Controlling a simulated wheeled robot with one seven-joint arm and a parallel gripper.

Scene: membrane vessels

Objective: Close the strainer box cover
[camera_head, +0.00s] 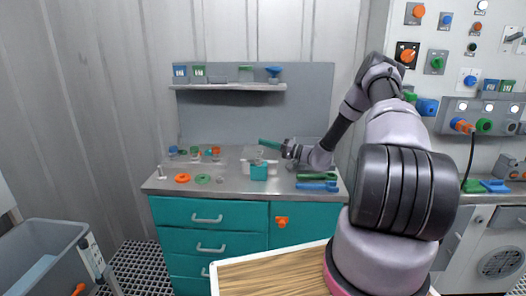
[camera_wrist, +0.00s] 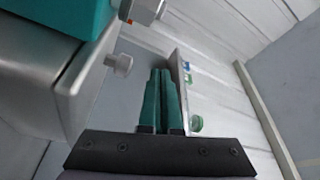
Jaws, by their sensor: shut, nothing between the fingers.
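A small teal and grey box (camera_head: 259,173), which looks like the strainer box, stands on the counter. Its cover is too small to make out clearly in the head view.
Orange (camera_head: 183,178) and green (camera_head: 203,179) rings lie left on the counter (camera_head: 228,188), with several small coloured parts behind them. Green (camera_head: 316,177) and blue (camera_head: 318,186) tools lie to the right. A shelf (camera_head: 228,87) with blue and green items hangs above.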

